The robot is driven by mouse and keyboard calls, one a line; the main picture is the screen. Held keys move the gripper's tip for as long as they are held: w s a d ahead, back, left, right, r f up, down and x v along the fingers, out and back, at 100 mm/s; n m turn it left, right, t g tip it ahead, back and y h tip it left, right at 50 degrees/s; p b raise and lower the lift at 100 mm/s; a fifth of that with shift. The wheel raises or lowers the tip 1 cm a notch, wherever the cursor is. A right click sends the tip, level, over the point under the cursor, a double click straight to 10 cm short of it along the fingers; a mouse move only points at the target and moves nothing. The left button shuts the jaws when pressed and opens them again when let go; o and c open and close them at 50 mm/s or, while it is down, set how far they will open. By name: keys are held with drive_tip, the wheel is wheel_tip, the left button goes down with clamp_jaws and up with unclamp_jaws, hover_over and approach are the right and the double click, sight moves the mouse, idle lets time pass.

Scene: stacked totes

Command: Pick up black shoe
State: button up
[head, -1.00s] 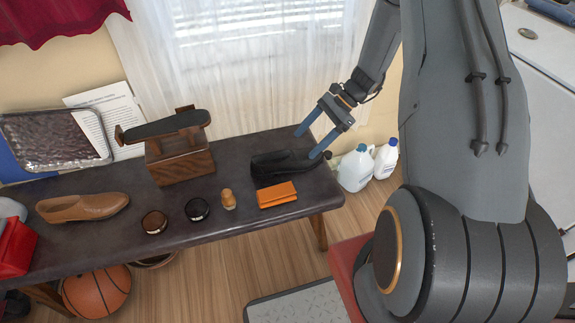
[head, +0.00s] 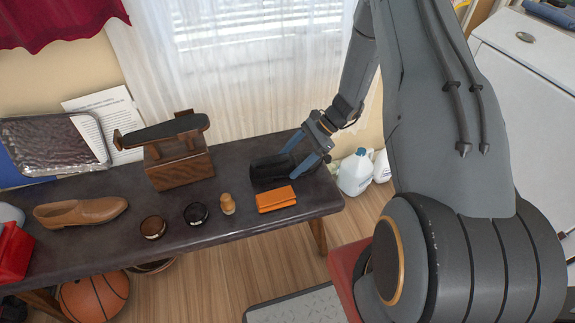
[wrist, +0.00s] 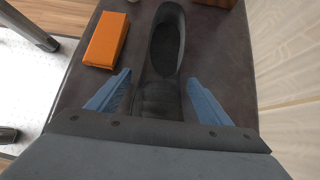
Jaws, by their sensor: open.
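The black shoe (head: 268,168) lies at the right end of the dark bench (head: 100,247). In the wrist view the shoe (wrist: 167,45) points lengthwise away from me, its opening at the far end. My gripper (head: 302,165) is open at the shoe's right end. In the wrist view my gripper's blue fingers (wrist: 157,95) stand on either side of the shoe's near part, with a gap on each side. The nearest end of the shoe is hidden under the gripper body.
A wooden brush (head: 227,204), round tins (head: 196,214), a wooden shoeshine box (head: 180,168) and a brown shoe (head: 80,212) are further left. White jugs (head: 355,173) stand beyond the bench's right end.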

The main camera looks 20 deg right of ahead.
drive_tip(key=shift+c, duration=0.5)
drive_tip(key=c, duration=1.2)
drive_tip(key=shift+r, duration=0.1)
